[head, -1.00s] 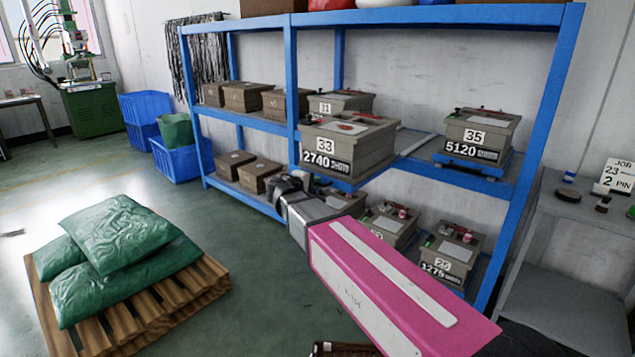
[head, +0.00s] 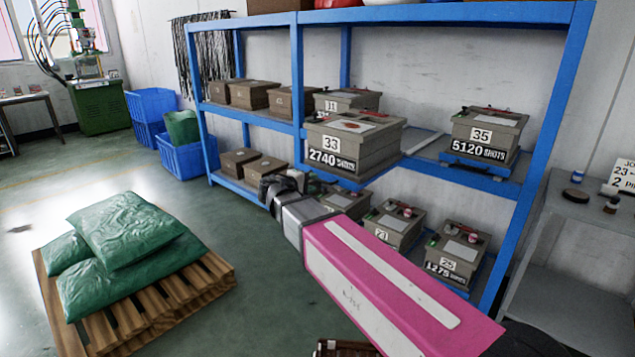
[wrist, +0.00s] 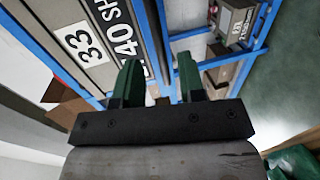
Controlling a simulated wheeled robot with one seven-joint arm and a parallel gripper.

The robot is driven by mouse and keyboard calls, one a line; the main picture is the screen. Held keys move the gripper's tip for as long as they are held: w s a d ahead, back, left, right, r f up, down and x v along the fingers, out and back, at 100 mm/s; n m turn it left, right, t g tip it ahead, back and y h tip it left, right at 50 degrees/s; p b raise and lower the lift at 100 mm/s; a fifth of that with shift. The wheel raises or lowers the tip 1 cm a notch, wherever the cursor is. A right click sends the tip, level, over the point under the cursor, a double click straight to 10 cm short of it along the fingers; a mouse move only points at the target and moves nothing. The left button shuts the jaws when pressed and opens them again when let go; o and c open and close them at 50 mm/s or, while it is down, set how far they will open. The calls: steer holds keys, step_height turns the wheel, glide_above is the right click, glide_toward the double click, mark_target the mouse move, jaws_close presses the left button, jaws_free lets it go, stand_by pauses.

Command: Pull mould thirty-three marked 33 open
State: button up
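Mould thirty-three (head: 375,150) is a grey-brown box with a "33" label and a "2740 SHOTS" plate on its front. It stands on the middle shelf level, jutting out past the shelf's front edge on a blue support. No gap shows between its upper and lower parts. My gripper (head: 268,187) is below and left of it in the head view, apart from it. In the wrist view, the mould's labelled face (wrist: 100,22) fills the upper left. The two green fingers of my gripper (wrist: 160,82) are spread with nothing between them.
The blue shelf rack (head: 297,90) holds mould 35 (head: 484,130) on the right and several other moulds below and behind. Brown boxes (head: 252,94) sit to the left. A pallet (head: 190,290) with green sacks lies on the floor at left. Open floor lies between pallet and rack.

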steer(key=v, duration=0.5)
steer(key=shift+s+a+r, duration=0.1)
steer(key=shift+s+a, duration=0.1)
steer(key=shift+s, duration=0.15)
steer(key=w+d+f+m+g, duration=0.15)
steer(key=d+f+g, duration=0.25)
steer(key=d+f, duration=0.7)
steer(key=s+d+f+m+g+y, duration=0.4)
steer(key=d+f, duration=0.4)
steer(key=d, duration=0.3)
steer(key=s+d+f+m+g+y, duration=0.4)
steer(key=s+d+f, duration=0.3)
steer(key=d+f, duration=0.2)
steer(key=shift+d+f+m+g+y, duration=0.3)
steer(key=shift+d+m+y, duration=0.35)
steer(key=shift+d, duration=0.4)
steer(key=shift+s, duration=0.1)
steer(key=shift+d, duration=0.15)
